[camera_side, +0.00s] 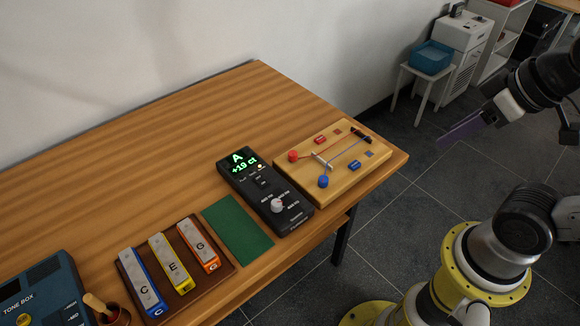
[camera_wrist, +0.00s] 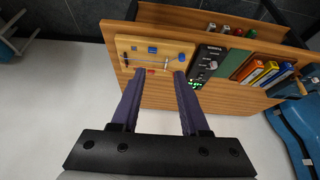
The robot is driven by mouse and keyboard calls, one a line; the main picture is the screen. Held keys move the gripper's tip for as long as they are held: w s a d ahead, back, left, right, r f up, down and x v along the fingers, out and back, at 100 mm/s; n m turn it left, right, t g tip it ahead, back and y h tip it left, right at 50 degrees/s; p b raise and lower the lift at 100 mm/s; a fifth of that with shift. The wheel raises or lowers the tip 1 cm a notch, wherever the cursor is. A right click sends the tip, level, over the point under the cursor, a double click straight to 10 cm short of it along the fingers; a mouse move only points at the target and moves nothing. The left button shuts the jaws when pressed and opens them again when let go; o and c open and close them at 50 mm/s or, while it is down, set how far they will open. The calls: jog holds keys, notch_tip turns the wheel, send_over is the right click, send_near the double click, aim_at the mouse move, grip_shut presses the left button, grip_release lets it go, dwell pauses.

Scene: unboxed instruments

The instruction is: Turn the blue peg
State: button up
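The blue peg (camera_side: 323,181) is a round knob at the near left corner of a light wooden string board (camera_side: 375,170) on the table. A blue string runs from it towards the far end. In the wrist view the blue peg (camera_wrist: 182,57) shows just beyond the right fingertip. A red peg (camera_side: 293,156) stands on the same board. The black tuner (camera_side: 295,217) beside the board shows a green "A +19 ct". My gripper (camera_side: 447,138) hangs in the air right of the table, apart from the board. Its purple fingers are spread and empty in the wrist view (camera_wrist: 158,73).
A blue button (camera_side: 355,166) and a red button (camera_side: 321,140) sit on the board. A green mat (camera_side: 238,229), metal chime bars (camera_side: 171,264), a cup with a mallet (camera_side: 115,316) and a tone box (camera_side: 42,295) stand to the left. The table's back is clear.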

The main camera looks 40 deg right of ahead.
jog(key=shift+o, duration=0.8)
jog(key=shift+n, duration=0.9)
jog(key=w+r, duration=0.2)
jog(key=w, duration=0.1)
jog(key=w+r, duration=0.1)
jog(key=shift+w+a+r, duration=0.15)
jog(key=shift+w+a, duration=0.1)
jog(key=shift+w, duration=0.1)
jog(key=n+g, duration=0.4)
jog(key=g, duration=0.2)
send_over(324, 179)
notch_tip(324, 179, down, 13)
notch_tip(324, 179, down, 12)
jog(key=shift+f, duration=0.25)
grip_shut()
